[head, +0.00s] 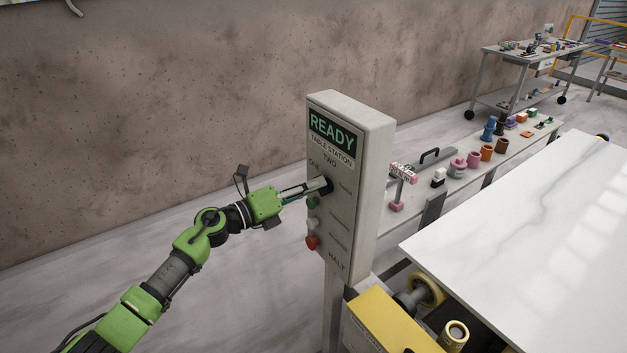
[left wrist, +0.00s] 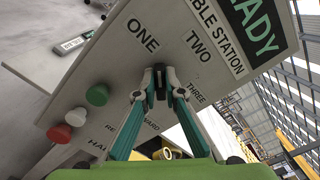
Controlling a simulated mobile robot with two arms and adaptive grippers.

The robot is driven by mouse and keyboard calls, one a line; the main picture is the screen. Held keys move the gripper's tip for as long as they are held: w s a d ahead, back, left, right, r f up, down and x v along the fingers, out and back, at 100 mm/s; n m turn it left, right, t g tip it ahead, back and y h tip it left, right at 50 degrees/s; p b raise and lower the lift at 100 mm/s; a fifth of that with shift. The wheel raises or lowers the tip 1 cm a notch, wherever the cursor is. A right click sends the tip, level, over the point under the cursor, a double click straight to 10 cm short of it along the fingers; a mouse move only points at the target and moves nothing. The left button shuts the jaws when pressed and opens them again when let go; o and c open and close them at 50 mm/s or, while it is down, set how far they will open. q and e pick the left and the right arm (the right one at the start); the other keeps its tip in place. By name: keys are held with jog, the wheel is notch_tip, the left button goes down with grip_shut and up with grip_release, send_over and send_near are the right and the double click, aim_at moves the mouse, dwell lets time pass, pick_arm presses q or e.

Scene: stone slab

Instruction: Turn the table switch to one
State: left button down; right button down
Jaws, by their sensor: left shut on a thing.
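The table station (head: 343,230) is a grey upright control box with a green "READY" display (head: 332,133). Its black switch knob (left wrist: 160,73) sits among the labels ONE, TWO and THREE. My left gripper (head: 326,186) reaches in from the left and is shut on this knob. In the left wrist view both fingertips (left wrist: 160,84) press on the knob's sides, with ONE to the left, TWO above and THREE to the right. The fingers hide much of the knob, so I cannot tell which label it points to. My right gripper is not in view.
Below the knob are a green button (left wrist: 97,95), a white button (left wrist: 76,117) and a red button (left wrist: 59,134). A white marble slab (head: 530,220) lies to the right, with a yellow machine part (head: 385,325) in front. A low bench with several tools stands behind.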

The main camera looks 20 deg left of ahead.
pick_arm(q)
jog(key=shift+n+p, duration=0.35)
jog(key=shift+n, duration=0.45)
jog(key=shift+f, duration=0.1)
jog(key=c, duration=2.1)
grip_release()
jog(key=shift+c, duration=0.2)
jog(key=v, duration=1.2)
jog(key=shift+a, duration=0.1)
